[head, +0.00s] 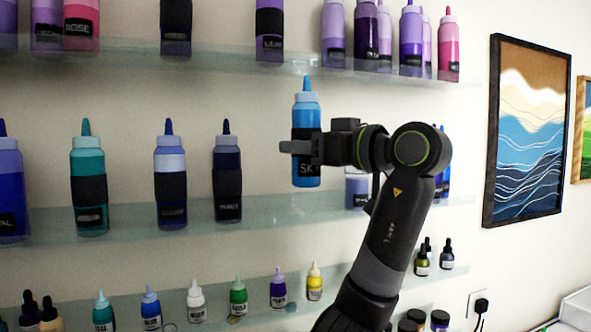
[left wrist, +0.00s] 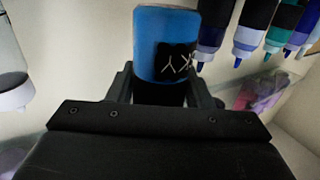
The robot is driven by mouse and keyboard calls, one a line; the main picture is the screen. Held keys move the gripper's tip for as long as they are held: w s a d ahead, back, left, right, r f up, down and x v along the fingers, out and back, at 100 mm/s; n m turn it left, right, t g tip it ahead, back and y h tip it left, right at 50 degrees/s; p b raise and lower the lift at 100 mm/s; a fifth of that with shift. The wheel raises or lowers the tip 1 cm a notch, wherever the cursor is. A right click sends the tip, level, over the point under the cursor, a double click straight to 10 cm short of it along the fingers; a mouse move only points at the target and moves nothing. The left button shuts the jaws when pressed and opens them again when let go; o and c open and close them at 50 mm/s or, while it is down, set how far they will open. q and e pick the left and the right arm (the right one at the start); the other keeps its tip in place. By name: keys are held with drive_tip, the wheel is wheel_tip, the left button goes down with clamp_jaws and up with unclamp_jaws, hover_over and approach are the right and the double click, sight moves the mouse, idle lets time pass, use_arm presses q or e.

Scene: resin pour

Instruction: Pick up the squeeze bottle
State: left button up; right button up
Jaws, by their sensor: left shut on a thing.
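The squeeze bottle (head: 306,175) is bright blue with a light blue collar, a pointed blue nozzle and a black band whose label starts with "SK". It is upright in the head view, its base appearing a little above the middle glass shelf. My left gripper (head: 303,147) is shut around its middle, a dark finger crossing the front of the band. In the left wrist view the bottle (left wrist: 165,45) shows upside down between the fingers of my left gripper (left wrist: 163,95). Its nozzle is hidden there. My right gripper is in neither view.
Blue and teal bottles stand on the middle shelf (head: 270,210), the navy bottle (head: 227,175) nearest on the left. A pale-topped jar (head: 356,188) is behind my arm. Purple and pink bottles fill the upper shelf (head: 220,55). Small bottles line the lower shelf. Framed pictures (head: 527,130) hang right.

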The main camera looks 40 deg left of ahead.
use_arm(q)
drive_tip(key=s+d+b, duration=0.5)
drive_tip(key=s+d, duration=0.1)
drive_tip(key=d, duration=0.6)
drive_tip(key=shift+s, duration=0.1)
